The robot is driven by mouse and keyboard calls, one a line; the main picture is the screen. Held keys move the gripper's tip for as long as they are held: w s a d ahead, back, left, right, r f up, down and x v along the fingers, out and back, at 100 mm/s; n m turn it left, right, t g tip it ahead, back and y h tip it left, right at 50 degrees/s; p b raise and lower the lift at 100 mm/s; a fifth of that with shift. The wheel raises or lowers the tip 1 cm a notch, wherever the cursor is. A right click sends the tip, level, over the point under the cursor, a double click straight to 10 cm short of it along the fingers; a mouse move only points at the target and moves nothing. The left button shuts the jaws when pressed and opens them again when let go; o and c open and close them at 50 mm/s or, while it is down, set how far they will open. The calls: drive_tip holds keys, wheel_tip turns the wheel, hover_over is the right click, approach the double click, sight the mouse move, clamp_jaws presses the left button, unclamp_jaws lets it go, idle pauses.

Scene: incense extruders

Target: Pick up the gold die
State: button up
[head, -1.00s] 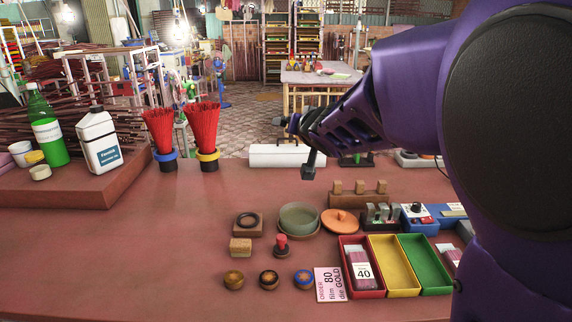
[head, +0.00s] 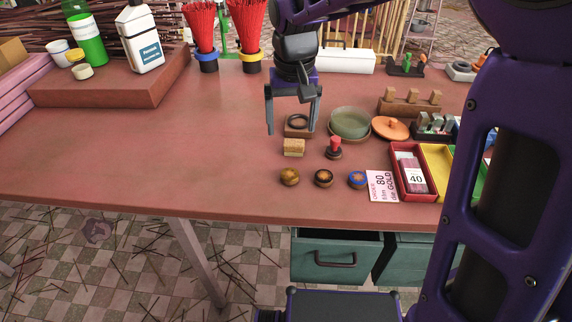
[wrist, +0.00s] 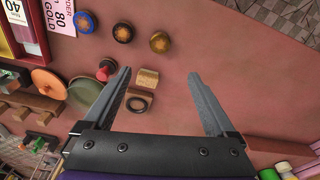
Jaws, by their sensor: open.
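Three round wooden dies stand in a row near the table's front edge. The leftmost, with a gold-toned top, looks like the gold die (head: 289,177); in the wrist view it is the right one of the row (wrist: 159,42). The middle die (head: 323,177) has a dark top with an orange-brown mark, and the right die (head: 357,179) is blue. My gripper (head: 291,130) is open and empty, pointing down above the table, farther back than the gold die. In the wrist view the die lies beyond the fingertips (wrist: 159,74), apart from them.
A light wooden block (head: 293,147) and a dark ring on a wooden base (head: 298,124) lie near my gripper. A red-handled stamp (head: 334,148), green bowl (head: 349,123), order card (head: 382,186) and red tray (head: 399,152) are to the right.

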drive_tip(key=b, duration=0.2)
hover_over(290, 173)
drive_tip(key=f, duration=1)
drive_tip(key=shift+s+f, duration=0.3)
drive_tip(key=shift+f, duration=0.05)
drive_tip(key=shift+w+f+b, duration=0.15)
drive_tip(key=shift+f+b, duration=0.2)
drive_tip(key=shift+f, duration=2.35)
drive_tip(key=shift+c, duration=0.3)
drive_tip(key=shift+r, duration=0.1)
clamp_jaws()
